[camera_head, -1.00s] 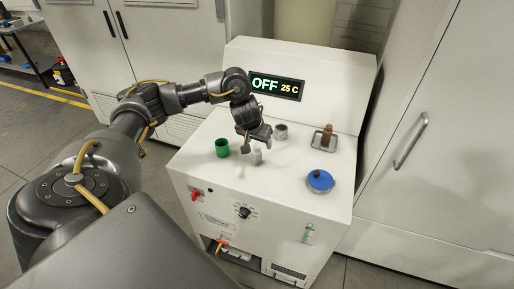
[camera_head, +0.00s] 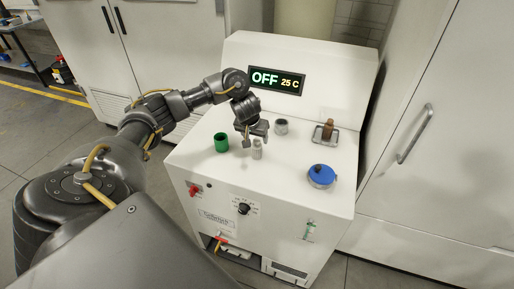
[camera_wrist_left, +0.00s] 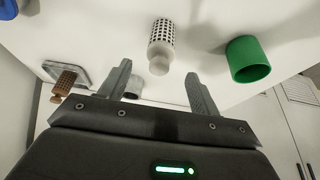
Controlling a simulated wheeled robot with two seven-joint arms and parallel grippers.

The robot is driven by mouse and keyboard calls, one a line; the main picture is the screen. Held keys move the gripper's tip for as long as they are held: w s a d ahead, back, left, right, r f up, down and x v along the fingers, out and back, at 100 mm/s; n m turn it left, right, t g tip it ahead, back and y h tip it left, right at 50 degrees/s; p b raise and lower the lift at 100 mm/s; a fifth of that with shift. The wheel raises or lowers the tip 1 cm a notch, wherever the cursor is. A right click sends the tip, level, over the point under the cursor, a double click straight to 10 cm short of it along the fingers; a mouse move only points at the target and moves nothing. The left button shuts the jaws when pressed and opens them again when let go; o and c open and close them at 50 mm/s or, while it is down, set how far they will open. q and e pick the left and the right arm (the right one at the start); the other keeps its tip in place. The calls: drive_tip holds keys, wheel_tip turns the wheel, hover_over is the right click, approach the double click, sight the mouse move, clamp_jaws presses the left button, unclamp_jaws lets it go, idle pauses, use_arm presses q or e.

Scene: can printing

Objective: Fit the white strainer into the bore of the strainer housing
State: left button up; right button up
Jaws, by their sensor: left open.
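The white strainer (camera_head: 257,152) stands on the white machine top, right of the green cup. In the left wrist view the strainer (camera_wrist_left: 163,36) shows a perforated basket and a plain rounded knob. My left gripper (camera_head: 254,140) is open and close to the strainer. In the wrist view its fingertips (camera_wrist_left: 158,70) lie on either side of the knob, with clear gaps. A short grey open-topped cylinder (camera_head: 281,126), which looks like the strainer housing, stands behind and right of the gripper. In the wrist view it is partly hidden behind a finger. My right gripper is not in view.
A green cup (camera_head: 221,142) stands left of the strainer. A brown perforated piece (camera_head: 328,130) stands on a metal tray at the right. A display panel (camera_head: 277,80) reading OFF, 25 C rises at the back.

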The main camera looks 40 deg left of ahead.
sight(257, 140)
use_arm(q)
drive_tip(key=x, duration=0.4)
drive_tip(key=shift+w+r+p, duration=0.1)
drive_tip(key=shift+p, duration=0.3)
drive_tip(key=shift+f, duration=0.2)
drive_tip(key=shift+c, duration=0.6)
drive_tip(key=c, duration=1.1)
drive_tip(key=shift+o, duration=0.2)
drive_tip(key=shift+r, duration=0.1)
drive_tip(key=shift+r, duration=0.1)
